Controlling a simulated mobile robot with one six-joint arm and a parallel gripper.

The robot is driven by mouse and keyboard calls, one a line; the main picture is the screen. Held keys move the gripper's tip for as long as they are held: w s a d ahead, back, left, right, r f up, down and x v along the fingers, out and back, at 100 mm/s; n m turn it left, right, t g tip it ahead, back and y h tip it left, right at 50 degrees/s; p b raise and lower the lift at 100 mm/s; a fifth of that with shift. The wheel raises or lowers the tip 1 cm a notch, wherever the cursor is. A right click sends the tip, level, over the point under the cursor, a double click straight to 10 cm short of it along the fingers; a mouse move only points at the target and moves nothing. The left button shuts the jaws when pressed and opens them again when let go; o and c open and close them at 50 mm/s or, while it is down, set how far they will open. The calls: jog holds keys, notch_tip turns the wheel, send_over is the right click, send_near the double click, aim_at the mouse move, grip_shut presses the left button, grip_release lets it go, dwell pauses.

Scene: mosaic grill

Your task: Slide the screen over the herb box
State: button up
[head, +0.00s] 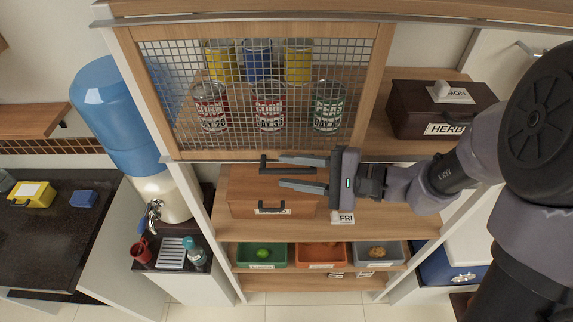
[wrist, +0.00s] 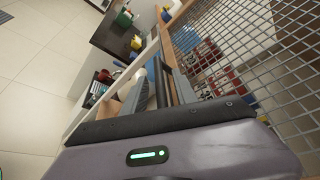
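The screen (head: 381,85), a wooden frame with wire mesh, covers the left part of the upper shelf. Its mesh also fills the right of the wrist view (wrist: 262,60). The herb box (head: 410,110) is dark brown, labelled HERB, and stands uncovered on the shelf right of the screen. A black handle (head: 264,165) is at the screen's lower edge. My gripper (head: 281,171) is open just below the screen, its fingers apart above and below the handle bar. In the wrist view the dark bar (wrist: 160,84) lies between the fingers; I cannot tell whether they touch it.
Several cans (head: 268,105) stand behind the mesh. A white-labelled block (head: 450,93) sits on the herb box. Below are a wooden box (head: 245,200) with a black handle and a row of small bins (head: 262,264). A water dispenser (head: 115,115) stands at the left.

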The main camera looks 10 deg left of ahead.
jog(key=shift+a+f, duration=0.2)
jog(key=shift+a, duration=0.5)
grip_shut()
dwell(1.0)
